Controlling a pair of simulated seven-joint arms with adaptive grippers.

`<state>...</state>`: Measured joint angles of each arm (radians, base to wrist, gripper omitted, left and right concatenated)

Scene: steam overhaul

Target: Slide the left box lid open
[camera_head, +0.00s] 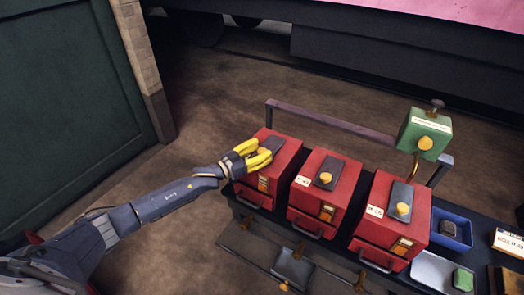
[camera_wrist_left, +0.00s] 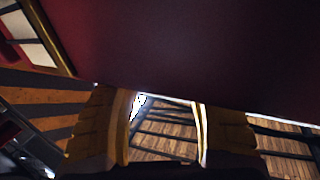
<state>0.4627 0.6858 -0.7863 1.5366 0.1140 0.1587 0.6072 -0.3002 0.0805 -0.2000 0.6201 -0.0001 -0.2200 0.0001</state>
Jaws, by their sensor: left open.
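Three red boxes stand in a row on the bench in the head view. The left box (camera_head: 286,165) has a dark sliding lid (camera_head: 273,143) on top, partly covered by my gripper. Any knob on this lid is hidden. My left gripper (camera_head: 262,154) has yellow fingers and is over the left part of this lid. Contact cannot be told. In the left wrist view, its two fingers (camera_wrist_left: 163,130) stand apart with a gap between them. A dark red surface (camera_wrist_left: 190,50), likely the box, fills the upper part of that view. My right gripper is not in view.
The middle box (camera_head: 342,192) and right box (camera_head: 385,232) have dark lids with yellow knobs. A purple rail (camera_head: 330,121) runs behind them, with a green box (camera_head: 413,140) at its right. A blue tray (camera_head: 465,234) lies right. Floor in front-left is open.

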